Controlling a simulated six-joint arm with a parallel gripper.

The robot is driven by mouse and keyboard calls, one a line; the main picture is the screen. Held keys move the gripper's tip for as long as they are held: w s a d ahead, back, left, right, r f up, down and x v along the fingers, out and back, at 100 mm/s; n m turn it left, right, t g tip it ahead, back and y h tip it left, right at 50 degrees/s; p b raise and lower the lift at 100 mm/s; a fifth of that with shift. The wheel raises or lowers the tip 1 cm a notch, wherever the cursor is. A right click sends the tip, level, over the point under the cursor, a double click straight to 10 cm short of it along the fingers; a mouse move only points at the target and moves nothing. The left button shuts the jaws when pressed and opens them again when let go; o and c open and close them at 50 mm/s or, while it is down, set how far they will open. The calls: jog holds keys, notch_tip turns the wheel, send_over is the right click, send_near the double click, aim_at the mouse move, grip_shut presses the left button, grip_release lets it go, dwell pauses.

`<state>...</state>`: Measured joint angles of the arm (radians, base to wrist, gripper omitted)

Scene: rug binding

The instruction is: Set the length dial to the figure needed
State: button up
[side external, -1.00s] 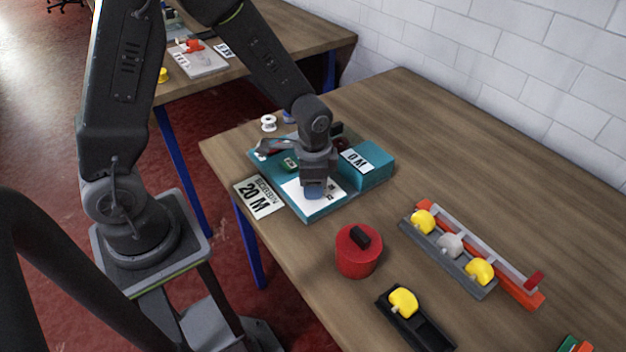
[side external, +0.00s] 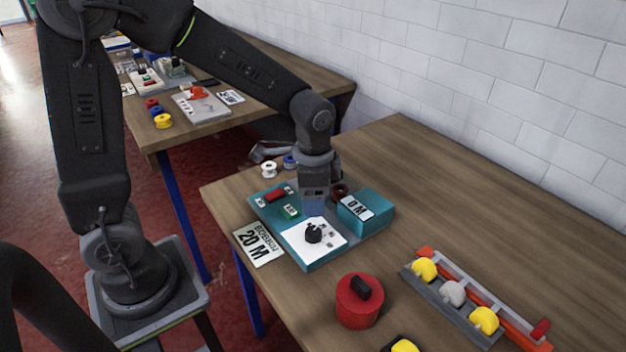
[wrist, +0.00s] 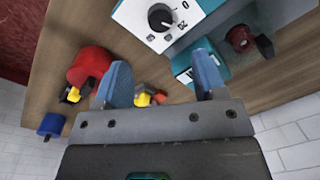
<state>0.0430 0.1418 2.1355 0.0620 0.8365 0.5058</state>
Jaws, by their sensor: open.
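The length dial (side external: 313,232) is a black knob on a white panel of the teal machine (side external: 310,262). It also shows in the wrist view (wrist: 160,17), near printed figures that look like 0 and 20. I cannot tell its exact setting. The display block (side external: 356,206) reads "0 M". A card (side external: 259,243) in front of the machine reads "20 M". My gripper (side external: 313,208) is above and behind the dial, apart from it. In the wrist view my gripper (wrist: 163,82) has its blue fingers apart with nothing held between them.
A red cylinder (side external: 359,302) with a black top handle stands right of the machine. Beyond it lies a grey and orange rack (side external: 440,290) with yellow and grey pieces. White and blue spools (side external: 268,169) sit behind the machine. The table's right rear is clear.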

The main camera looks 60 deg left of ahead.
jog(key=shift+s+d+r, duration=0.1)
jog(key=shift+r, duration=1.7)
jog(key=s+r+n+t, duration=0.5)
jog(key=s+r, duration=0.3)
jog(key=s, duration=0.5)
jog(key=shift+a+r+n+h, duration=0.2)
jog(key=shift+a+n+h, duration=0.15)
jog(key=shift+n, duration=0.55)
